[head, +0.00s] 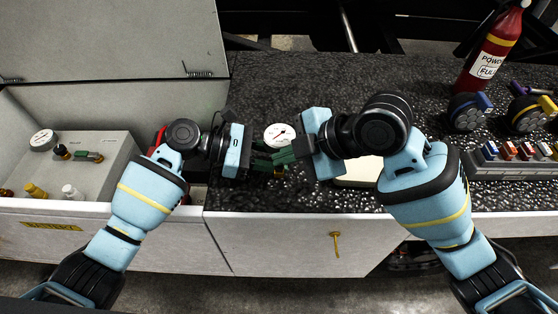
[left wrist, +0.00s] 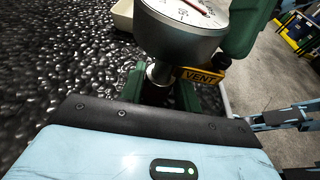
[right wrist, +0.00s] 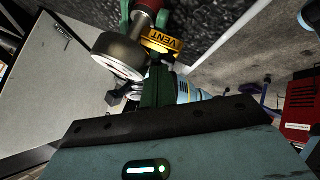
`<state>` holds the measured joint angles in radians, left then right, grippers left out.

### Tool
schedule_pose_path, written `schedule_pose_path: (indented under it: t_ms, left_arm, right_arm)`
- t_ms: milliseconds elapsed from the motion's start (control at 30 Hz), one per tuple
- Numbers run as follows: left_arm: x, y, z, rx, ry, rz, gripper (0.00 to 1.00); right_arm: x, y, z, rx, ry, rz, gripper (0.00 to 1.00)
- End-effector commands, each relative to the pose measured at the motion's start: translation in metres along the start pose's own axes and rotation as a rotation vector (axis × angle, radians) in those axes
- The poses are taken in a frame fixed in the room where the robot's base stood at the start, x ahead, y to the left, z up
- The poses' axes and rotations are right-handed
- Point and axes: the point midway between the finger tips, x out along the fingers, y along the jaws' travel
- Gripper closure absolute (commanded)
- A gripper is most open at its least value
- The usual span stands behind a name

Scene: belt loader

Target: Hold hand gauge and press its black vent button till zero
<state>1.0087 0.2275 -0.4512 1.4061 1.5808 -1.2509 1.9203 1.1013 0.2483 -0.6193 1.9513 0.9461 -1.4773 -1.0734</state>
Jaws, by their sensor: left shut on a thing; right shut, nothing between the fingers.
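The hand gauge has a white dial (head: 280,134) with a red needle; I cannot read its numbers. Its metal body (left wrist: 185,38) and yellow VENT label (left wrist: 202,77) show in the left wrist view. My left gripper (head: 262,160) is shut on the gauge, its green fingers around the part below the dial. My right gripper (head: 284,157) is shut and empty, its green fingertips close beside the gauge on the VENT label side. In the right wrist view the label (right wrist: 163,40) is just beyond those fingers (right wrist: 159,85).
Below is a black speckled worktop (head: 270,85) with a pale tray (head: 358,174) partly behind my right arm. An open grey box (head: 100,155) with fittings is at left. A red extinguisher (head: 490,48), round connectors (head: 468,112) and a coloured switch block (head: 515,164) are at right.

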Motion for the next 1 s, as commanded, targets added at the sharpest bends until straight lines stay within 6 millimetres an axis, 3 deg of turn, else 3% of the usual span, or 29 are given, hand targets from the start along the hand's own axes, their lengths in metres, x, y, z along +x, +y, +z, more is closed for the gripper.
schedule_pose_path:
  t_ms: [767,1000]
  left_arm:
    - [0.000,0.000,0.000,0.000,0.000,0.000,0.80]
    - [0.000,0.000,0.000,0.000,0.001,0.000,0.80]
  right_arm:
    - [-0.013,0.010,-0.010,-0.001,0.000,0.000,1.00]
    - [-0.026,0.019,-0.019,-0.002,0.001,0.002,1.00]
